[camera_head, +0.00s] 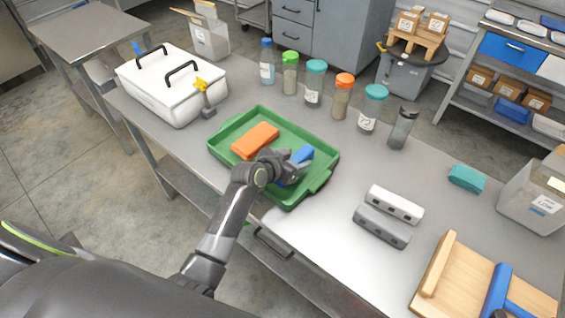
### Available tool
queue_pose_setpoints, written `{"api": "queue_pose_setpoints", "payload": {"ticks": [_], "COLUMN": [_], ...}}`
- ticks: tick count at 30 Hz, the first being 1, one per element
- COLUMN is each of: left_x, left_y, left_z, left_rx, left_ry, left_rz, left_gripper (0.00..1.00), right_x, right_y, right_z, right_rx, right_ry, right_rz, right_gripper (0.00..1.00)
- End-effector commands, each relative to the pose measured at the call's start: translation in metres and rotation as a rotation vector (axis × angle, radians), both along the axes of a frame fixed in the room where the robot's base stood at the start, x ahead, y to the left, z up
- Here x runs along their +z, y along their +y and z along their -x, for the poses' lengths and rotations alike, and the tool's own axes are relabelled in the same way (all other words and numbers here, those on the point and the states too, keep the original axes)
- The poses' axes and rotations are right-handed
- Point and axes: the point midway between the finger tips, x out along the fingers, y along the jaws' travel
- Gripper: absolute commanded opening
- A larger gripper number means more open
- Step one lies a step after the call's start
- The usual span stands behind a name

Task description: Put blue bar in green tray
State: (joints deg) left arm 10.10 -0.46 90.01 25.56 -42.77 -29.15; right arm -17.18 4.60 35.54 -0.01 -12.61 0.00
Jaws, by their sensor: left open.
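The green tray (222,156) sits on the metal table in front of me, with low walls and an end handle. An orange bar (255,140) lies in its left half. A blue bar (302,154) is in the right half of the tray, partly hidden by my left gripper. My left gripper (292,168) is over the tray at the blue bar, with open fingers. I cannot tell whether the fingers touch the bar or whether it rests flat on the tray floor. My right gripper does not show.
Several lidded bottles (343,95) stand behind the tray. A white lidded box (172,84) is at the left. Grey and white blocks (388,216), a teal block (467,178) and a wooden fixture with a blue piece (497,290) are at the right. The table between tray and blocks is clear.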

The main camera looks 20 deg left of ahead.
Motion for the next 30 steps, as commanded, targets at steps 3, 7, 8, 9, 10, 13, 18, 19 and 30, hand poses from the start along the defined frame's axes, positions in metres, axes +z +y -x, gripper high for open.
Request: {"api": "queue_pose_setpoints", "payload": {"ticks": [3,7,8,9,10,13,18,19,30], "left_x": [0.005,0.015,0.018,0.021,0.023,0.031,0.044,0.046,0.055], "left_y": [0.006,0.013,0.014,0.017,0.018,0.024,0.032,0.034,0.039], "left_z": [0.012,0.029,0.033,0.039,0.043,0.057,0.078,0.081,0.095], "left_rx": [0.002,0.002,0.001,0.001,0.0,0.001,0.001,0.001,0.0], "left_ry": [0.001,0.001,0.0,0.0,0.001,0.002,0.001,0.001,0.002], "left_rz": [-0.001,-0.002,-0.002,-0.002,-0.002,-0.001,-0.001,-0.001,-0.001], "left_gripper": [0.54,0.54,0.54,0.54,0.54,0.54,0.54,0.54,0.54], "right_x": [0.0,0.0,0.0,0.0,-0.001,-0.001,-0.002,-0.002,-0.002], "right_y": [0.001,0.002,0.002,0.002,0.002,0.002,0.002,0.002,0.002], "right_z": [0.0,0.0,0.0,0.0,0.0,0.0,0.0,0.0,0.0], "right_rx": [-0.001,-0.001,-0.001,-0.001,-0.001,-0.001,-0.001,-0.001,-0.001], "right_ry": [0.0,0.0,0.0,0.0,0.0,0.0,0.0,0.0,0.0], "right_rz": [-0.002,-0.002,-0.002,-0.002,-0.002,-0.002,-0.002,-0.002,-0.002], "right_gripper": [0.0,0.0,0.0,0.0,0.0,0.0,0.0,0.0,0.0]}}
